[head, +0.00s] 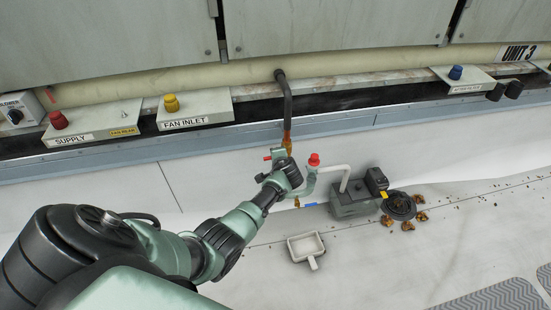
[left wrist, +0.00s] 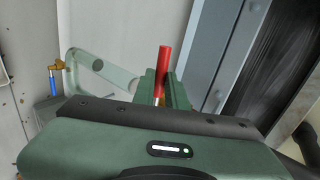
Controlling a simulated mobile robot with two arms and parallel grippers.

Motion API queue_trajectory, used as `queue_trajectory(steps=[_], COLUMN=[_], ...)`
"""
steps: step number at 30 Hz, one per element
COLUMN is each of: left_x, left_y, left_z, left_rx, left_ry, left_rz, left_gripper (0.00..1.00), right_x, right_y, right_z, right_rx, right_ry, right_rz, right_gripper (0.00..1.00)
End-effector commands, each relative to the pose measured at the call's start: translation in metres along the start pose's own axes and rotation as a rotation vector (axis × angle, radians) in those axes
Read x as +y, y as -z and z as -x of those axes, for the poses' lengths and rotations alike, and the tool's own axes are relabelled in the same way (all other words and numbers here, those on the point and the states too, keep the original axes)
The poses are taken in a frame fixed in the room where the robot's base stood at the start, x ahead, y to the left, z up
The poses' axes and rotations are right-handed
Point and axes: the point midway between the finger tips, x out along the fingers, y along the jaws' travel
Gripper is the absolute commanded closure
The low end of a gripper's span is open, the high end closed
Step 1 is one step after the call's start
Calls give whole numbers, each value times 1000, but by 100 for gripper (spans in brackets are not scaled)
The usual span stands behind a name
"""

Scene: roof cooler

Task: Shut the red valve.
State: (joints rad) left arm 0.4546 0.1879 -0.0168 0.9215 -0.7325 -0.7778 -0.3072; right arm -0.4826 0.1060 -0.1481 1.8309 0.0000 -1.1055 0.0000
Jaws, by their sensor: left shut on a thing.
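The red valve's handle (left wrist: 166,60) stands up between the two green fingers of my left gripper (left wrist: 163,92) in the left wrist view. The gripper is shut on it. In the head view my left gripper (head: 277,160) is at the pipework below the brown drain pipe, and only a small red end (head: 267,158) shows at its left side. The valve body is mostly hidden by the gripper. My right gripper is in neither view.
A red cap (head: 314,159) tops the pale pipe just right of my gripper. A blue-handled brass valve (left wrist: 53,80) is lower on that pipework. A grey pump (head: 352,197), a black round strainer (head: 399,205) and a white scoop (head: 304,246) are on the roof. Labelled boxes (head: 195,112) line the ledge.

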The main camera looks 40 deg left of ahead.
Motion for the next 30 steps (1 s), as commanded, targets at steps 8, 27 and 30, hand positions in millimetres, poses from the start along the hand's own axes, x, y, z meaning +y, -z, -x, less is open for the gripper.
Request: queue_trajectory(steps=[8, 27, 30], left_x=[-1, -2, -2], left_y=[1, 1, 1], left_z=[2, 2, 2], left_rx=[-34, -36, -36], left_ry=[-2, -1, -1], left_rz=[-51, -55, -54], left_gripper=[100, 65, 65], right_x=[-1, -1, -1], right_y=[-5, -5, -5], right_z=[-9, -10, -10], right_rx=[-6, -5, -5], right_ry=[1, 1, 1], right_rz=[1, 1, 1], right_gripper=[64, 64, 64])
